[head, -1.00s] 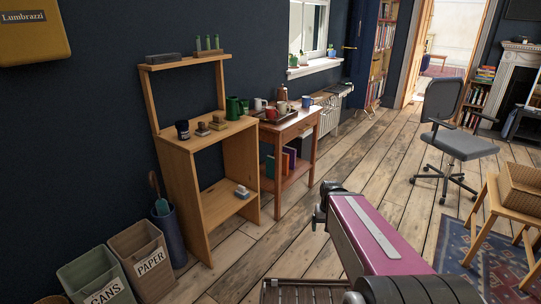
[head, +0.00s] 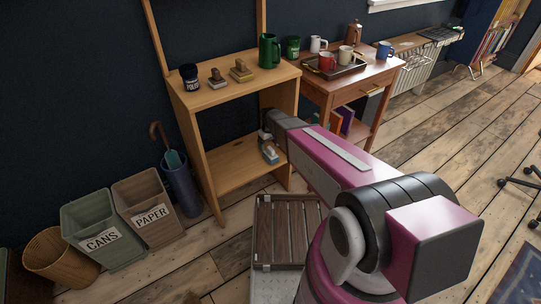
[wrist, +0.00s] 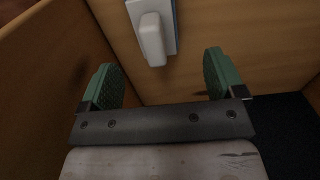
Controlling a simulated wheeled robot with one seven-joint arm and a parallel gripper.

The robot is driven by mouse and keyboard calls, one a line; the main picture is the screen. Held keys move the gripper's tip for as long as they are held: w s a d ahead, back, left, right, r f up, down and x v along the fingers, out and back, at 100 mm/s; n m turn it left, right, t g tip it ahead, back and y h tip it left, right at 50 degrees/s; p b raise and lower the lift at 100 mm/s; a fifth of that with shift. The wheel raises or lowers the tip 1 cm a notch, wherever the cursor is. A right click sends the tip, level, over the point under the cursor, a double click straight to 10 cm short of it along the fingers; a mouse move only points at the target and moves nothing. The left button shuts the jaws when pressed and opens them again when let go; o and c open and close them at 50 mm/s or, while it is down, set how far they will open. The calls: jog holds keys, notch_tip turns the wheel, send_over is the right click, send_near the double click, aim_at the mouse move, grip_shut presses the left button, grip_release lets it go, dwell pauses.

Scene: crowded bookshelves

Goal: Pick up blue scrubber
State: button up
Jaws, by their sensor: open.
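The blue scrubber (head: 270,154), with a white handle on top, lies on the lower shelf of the wooden desk unit (head: 225,167). In the wrist view the scrubber (wrist: 151,36) shows as a white block with a thin blue edge, at the top middle and cut off by the frame. My gripper (wrist: 161,78) is open, with a green finger on each side. It is empty, and the scrubber is just beyond the gap between its fingers. In the head view my arm reaches to the lower shelf, and the fingers are hard to make out.
The unit's side panel (wrist: 38,85) stands close on the left in the wrist view. The upper board holds stamps (head: 240,71), a dark jar (head: 189,77) and a green pitcher (head: 269,50). Bins (head: 102,233) stand left of the unit. A side table (head: 378,82) stands right.

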aim_at(271, 154)
jog(key=f, duration=0.7)
jog(key=shift+s+d+f, duration=0.1)
jog(key=shift+d, duration=0.3)
jog(key=c, duration=1)
